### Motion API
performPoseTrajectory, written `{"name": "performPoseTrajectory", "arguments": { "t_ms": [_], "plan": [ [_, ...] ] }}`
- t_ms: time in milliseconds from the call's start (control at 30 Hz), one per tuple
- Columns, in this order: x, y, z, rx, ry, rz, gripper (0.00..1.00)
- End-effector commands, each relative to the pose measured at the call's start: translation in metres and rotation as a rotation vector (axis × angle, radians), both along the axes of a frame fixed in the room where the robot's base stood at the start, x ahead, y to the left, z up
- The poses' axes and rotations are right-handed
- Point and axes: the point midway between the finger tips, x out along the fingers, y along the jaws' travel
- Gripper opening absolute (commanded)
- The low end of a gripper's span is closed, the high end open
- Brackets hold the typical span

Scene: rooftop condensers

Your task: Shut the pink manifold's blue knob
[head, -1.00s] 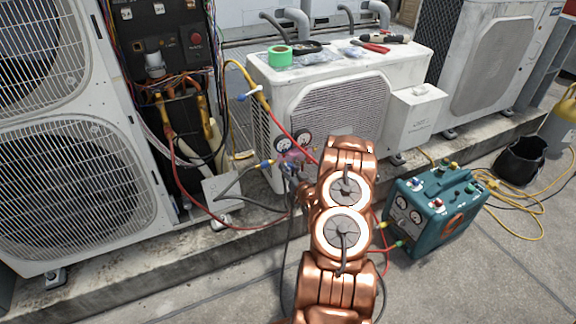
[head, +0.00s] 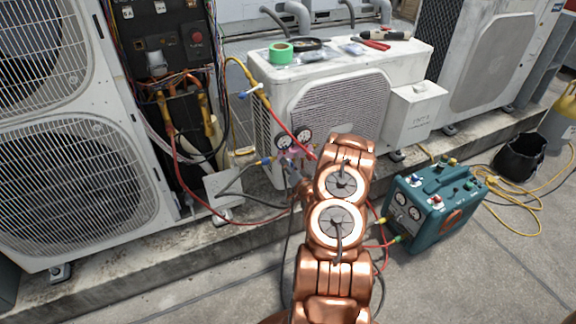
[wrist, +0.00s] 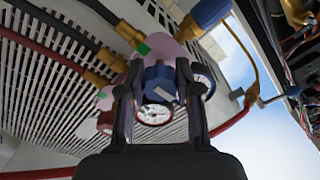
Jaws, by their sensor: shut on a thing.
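The pink manifold (head: 296,152) hangs against the small white condenser, with two round gauges at its top. It also shows in the wrist view (wrist: 165,48), with brass hose fittings on it. Its blue knob (wrist: 160,82) sits between the two dark fingers of my gripper (wrist: 160,95), which is shut on it. A gauge (wrist: 155,114) shows just beyond the knob. In the head view my copper arm reaches to the manifold, and my gripper (head: 290,165) is small there; the knob cannot be made out clearly.
Red (head: 284,122), yellow and dark hoses run around the manifold. A teal recovery machine (head: 432,205) stands on the ground to the right. Tape and tools lie on the small condenser (head: 340,100). A large white condenser (head: 120,170) stands at left.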

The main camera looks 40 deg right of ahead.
Motion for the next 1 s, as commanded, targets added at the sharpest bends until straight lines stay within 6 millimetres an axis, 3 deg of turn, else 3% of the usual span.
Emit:
{"name": "performPoseTrajectory", "arguments": {
  "t_ms": [333,367,600,1000],
  "plan": [
    [0.0003,0.0005,-0.0003,0.002,0.000,0.001,0.00],
    [0.0003,0.0005,-0.0003,0.002,0.000,0.001,0.34],
    [0.0000,0.0001,-0.0001,0.002,0.000,0.001,0.59],
    [-0.0046,0.0007,-0.0003,0.002,0.000,-0.001,0.59]
  ]
}}
